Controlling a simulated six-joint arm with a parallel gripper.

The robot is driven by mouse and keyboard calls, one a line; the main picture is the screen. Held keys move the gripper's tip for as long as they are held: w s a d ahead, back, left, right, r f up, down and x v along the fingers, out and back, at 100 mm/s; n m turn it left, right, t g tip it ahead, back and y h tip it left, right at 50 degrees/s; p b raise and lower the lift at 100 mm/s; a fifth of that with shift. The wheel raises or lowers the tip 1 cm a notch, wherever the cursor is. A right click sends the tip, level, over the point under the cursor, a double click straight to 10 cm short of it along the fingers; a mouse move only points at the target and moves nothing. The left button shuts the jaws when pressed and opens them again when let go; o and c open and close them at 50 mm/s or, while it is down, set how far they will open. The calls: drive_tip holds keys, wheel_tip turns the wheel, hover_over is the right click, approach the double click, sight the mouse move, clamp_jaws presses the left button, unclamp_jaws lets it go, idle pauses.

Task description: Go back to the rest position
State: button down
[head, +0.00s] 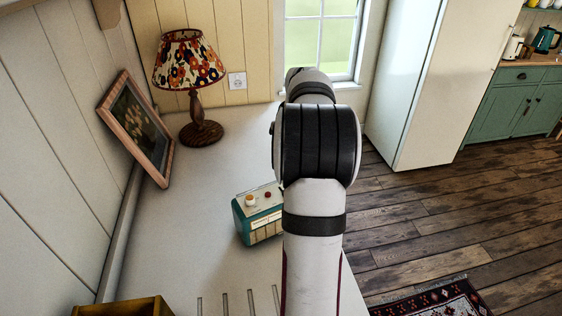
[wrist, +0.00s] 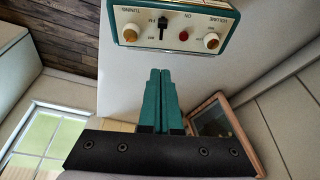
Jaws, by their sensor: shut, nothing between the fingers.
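My gripper (wrist: 160,102) shows in the wrist view with its two teal fingers side by side and touching, holding nothing. In the head view my own arm rises through the middle of the picture and hides the gripper. A teal and cream radio (head: 260,214) stands on the white counter (head: 190,235), partly behind my arm. In the wrist view the radio (wrist: 172,26) is at the top, its panel with knobs, a slider and a red button showing. The fingertips appear apart from it.
A lamp with a flowered shade (head: 190,62) and a leaning picture frame (head: 138,127) stand at the counter's back left. A wooden box (head: 122,307) is at the bottom left, beside upright slats (head: 250,301). A white fridge (head: 432,85) stands beyond open floor at right.

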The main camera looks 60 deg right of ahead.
idle(0.4)
drive_tip(key=w+a+r+y, duration=0.1)
drive_tip(key=a+r, duration=0.1)
drive_tip(key=a, duration=1.1)
drive_tip(key=w+a+r+y, duration=0.1)
drive_tip(key=a, duration=1.2)
drive_tip(key=s+a+f+g, duration=0.1)
drive_tip(key=s+a+f, duration=0.1)
drive_tip(key=s+a, duration=0.7)
drive_tip(key=s+a+f+g+y, duration=0.1)
drive_tip(key=s+a+f+g, duration=0.1)
drive_tip(key=s+a, duration=0.7)
drive_tip(key=shift+s+a+f+g+y, duration=0.15)
drive_tip(key=shift+s+a+g+y, duration=0.15)
drive_tip(key=shift+a, duration=0.05)
drive_tip(key=c, duration=1.5)
unclamp_jaws()
drive_tip(key=shift+c, duration=0.2)
